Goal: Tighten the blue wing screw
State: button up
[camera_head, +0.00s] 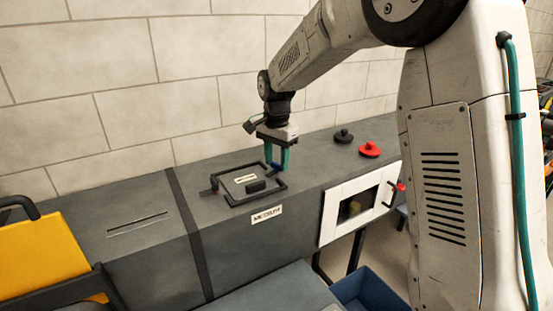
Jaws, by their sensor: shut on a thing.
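My gripper (277,166) points down at the right back corner of a black-framed hatch (238,200) on top of the grey duct. Its teal fingers are shut on the blue wing screw (276,166), of which only a small blue patch shows between them. The fingers hide most of the screw, so how far it is turned cannot be told. The hatch lies flat, with a black handle and a white label on its lid.
A black knob (343,136) and a red knob (370,150) stand on the duct (310,180) to the right. A white-framed window (350,209) is on its front. A blue bin (368,289) stands below; a yellow container (45,255) is at left.

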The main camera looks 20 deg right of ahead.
jog(key=shift+w+r+m, duration=0.1)
jog(key=shift+m, duration=1.4)
jog(key=o, duration=1)
jog(key=shift+d, duration=0.1)
notch_tip(320, 180, up, 8)
jog(key=shift+f, duration=0.15)
